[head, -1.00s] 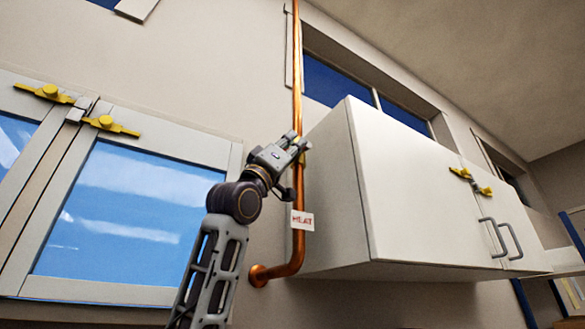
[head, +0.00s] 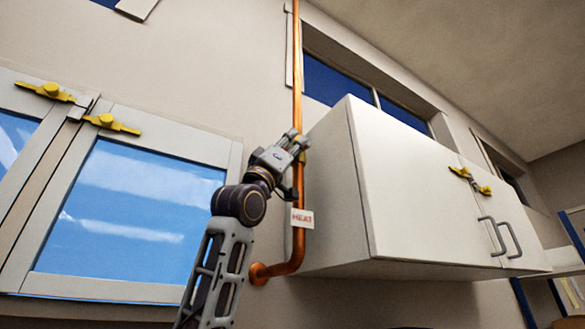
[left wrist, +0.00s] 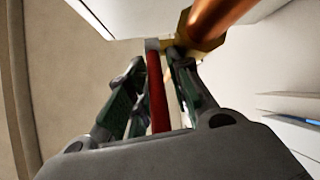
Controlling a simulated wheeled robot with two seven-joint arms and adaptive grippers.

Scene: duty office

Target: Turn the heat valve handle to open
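The copper heating pipe (head: 297,90) runs down the wall, with a white HEAT tag (head: 302,218) on it. My left gripper (head: 301,146) is at this pipe in the head view and covers the valve there. In the left wrist view, the red valve handle (left wrist: 156,95) lies lengthwise between the two fingers of my left gripper (left wrist: 158,65). The fingers are close on both sides of it and appear shut on it. The brass valve body (left wrist: 185,40) and the copper pipe (left wrist: 215,20) are just beyond the fingertips. My right gripper is not in view.
A white wall cabinet (head: 400,190) with grey handles and a yellow latch is close to the right of the pipe and gripper. A window (head: 140,200) with yellow latches is at the left. Plain wall lies between window and pipe.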

